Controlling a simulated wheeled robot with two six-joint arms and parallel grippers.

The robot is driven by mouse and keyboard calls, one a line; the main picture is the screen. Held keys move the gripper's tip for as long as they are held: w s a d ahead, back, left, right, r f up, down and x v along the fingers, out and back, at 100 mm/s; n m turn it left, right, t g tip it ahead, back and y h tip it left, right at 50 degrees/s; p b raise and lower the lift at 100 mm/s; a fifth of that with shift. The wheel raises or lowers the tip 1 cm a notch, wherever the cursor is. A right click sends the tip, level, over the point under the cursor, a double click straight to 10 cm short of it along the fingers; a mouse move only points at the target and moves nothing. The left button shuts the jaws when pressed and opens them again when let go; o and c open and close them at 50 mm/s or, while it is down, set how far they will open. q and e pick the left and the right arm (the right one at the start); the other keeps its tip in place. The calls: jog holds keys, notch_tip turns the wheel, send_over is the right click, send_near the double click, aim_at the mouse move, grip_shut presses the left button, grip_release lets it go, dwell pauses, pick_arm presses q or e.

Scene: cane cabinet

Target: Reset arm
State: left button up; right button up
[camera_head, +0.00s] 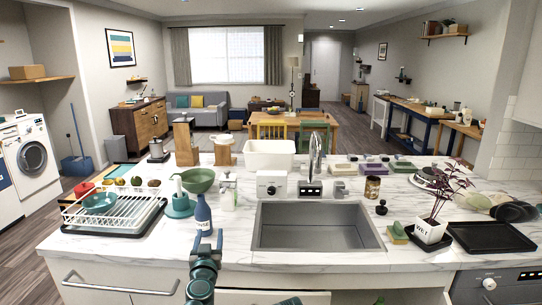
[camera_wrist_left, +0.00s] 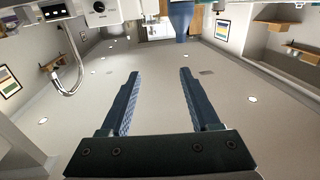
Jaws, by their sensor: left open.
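My left gripper (camera_head: 208,238) is open and empty, in front of the counter just above its near edge. Its arm comes up from the bottom of the head view. In the left wrist view the two dark fingers of the same gripper (camera_wrist_left: 159,72) stand apart with nothing between them. A blue bottle (camera_head: 203,217) stands on the counter just behind the fingertips in the head view. I cannot tell the exact gap to it. My right gripper does not show.
The marble counter (camera_head: 215,258) holds a steel sink (camera_head: 315,232) with a tap (camera_head: 316,160). A potted plant (camera_head: 430,231) and black tray (camera_head: 490,238) are right.

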pick_arm(q)
jog(key=s+d+f+m+g+h, duration=0.3)
jog(key=d+f+g+h, duration=0.1)
jog(key=d+f, duration=0.2)
jog(key=s+d+f+m+g+h, duration=0.3)
jog(key=s+d+f+g+h, duration=0.1)
jog(key=d+f, duration=0.15)
jog(key=s+a+f+n+g+y, duration=0.55)
jog(key=s+a+f+g, duration=0.45)
jog(key=s, duration=0.4)
jog(key=s+d+m+y, duration=0.2)
jog(key=s+d+m, duration=0.2)
jog(key=d, duration=0.6)
jog(key=shift+s+d+g, duration=0.3)
jog(key=shift+s+d, duration=0.05)
jog(key=shift+s, duration=0.65)
